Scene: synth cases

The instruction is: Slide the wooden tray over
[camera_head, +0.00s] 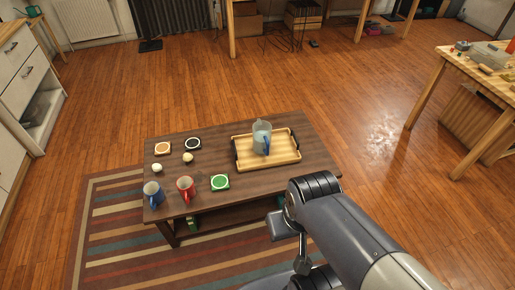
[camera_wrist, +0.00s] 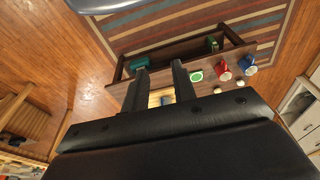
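The wooden tray (camera_head: 285,149) lies flat on the dark low table, toward its right half, with a dark handle at each short end. A glass pitcher (camera_head: 262,136) with a blue handle stands upright on it. In the wrist view, a small part of the tray (camera_wrist: 155,99) shows between the fingers; most of it is hidden behind my gripper. My gripper (camera_wrist: 160,75) has its two dark fingers apart with nothing between the tips. In the head view my arm reaches in from the lower right, in front of the table's near right corner.
On the table's (camera_head: 222,150) left half stand a blue mug (camera_head: 153,194), a red mug (camera_head: 186,189), a green coaster (camera_head: 220,182), an orange coaster (camera_head: 162,148), a black-rimmed coaster (camera_head: 193,144) and two small pale round things (camera_head: 188,158). The tabletop right of the tray is bare.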

